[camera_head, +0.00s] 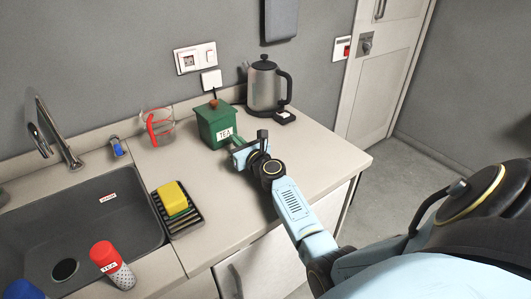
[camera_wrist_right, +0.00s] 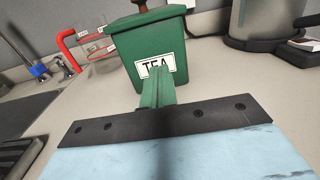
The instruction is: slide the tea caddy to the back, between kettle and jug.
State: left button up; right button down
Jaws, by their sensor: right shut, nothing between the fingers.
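The green tea caddy (camera_head: 215,124), with a white TEA label and a brown knob, stands upright on the counter. It is between the jug and the kettle from left to right, a little forward of the wall. The glass jug (camera_head: 164,128) with a red handle is to its left, and the kettle (camera_head: 264,86) is behind it to the right. My right gripper (camera_head: 236,138) is shut and empty at the caddy's front. In the right wrist view its green fingertips (camera_wrist_right: 160,76) overlap the label's lower edge; I cannot tell whether they touch.
A sink (camera_head: 85,225) with a tap (camera_head: 55,135) is on the left. A rack (camera_head: 180,222) holds a yellow sponge (camera_head: 171,195). The right part of the counter (camera_head: 325,150) is clear.

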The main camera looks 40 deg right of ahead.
jog(key=s, duration=0.3)
jog(key=s+p, duration=0.1)
jog(key=s, duration=0.2)
jog(key=s+a, duration=0.1)
jog(key=s, duration=0.3)
jog(key=shift+a+r+p, duration=0.1)
jog(key=shift+p, duration=0.2)
jog(key=shift+s, duration=0.3)
